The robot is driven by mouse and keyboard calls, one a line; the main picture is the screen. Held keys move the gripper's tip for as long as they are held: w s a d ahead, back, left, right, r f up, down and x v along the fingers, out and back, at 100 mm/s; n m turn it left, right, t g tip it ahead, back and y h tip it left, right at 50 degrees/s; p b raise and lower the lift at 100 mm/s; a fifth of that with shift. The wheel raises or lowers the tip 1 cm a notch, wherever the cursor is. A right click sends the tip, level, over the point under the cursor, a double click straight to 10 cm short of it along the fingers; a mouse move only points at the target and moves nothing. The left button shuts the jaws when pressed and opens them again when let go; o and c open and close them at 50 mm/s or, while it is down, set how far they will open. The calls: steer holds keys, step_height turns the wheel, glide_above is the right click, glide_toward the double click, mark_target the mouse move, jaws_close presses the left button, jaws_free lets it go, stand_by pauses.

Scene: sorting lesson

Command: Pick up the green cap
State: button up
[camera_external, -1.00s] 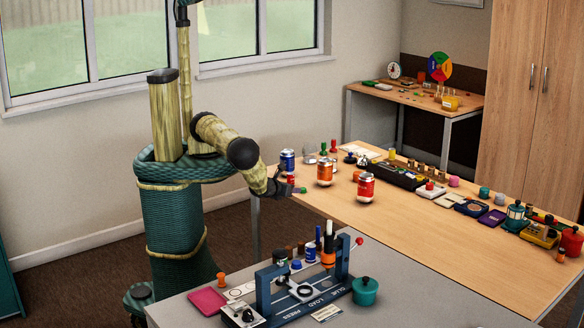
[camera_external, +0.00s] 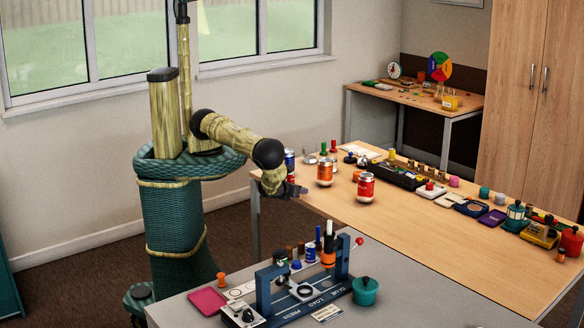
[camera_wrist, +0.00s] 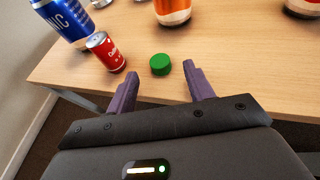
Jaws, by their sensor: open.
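The green cap (camera_wrist: 160,64) lies on the wooden table near its front edge, in the wrist view. My gripper (camera_wrist: 158,78) is open, with its two purple fingers spread just short of the cap, one to each side of its line. The cap is clear of the fingers, and nothing is between them. In the external view my gripper (camera_external: 297,191) is at the table's near left corner, and the cap is hidden there.
A small red can (camera_wrist: 106,52) stands left of the cap, with a blue can (camera_wrist: 66,18) behind it. An orange can (camera_wrist: 173,10) stands beyond the cap, and another red can (camera_external: 365,187) is farther right. The wooden table's (camera_external: 440,235) middle front is clear.

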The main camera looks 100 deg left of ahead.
steer(key=shift+x, duration=1.45)
steer(key=shift+c, duration=0.4)
steer(key=c, duration=1)
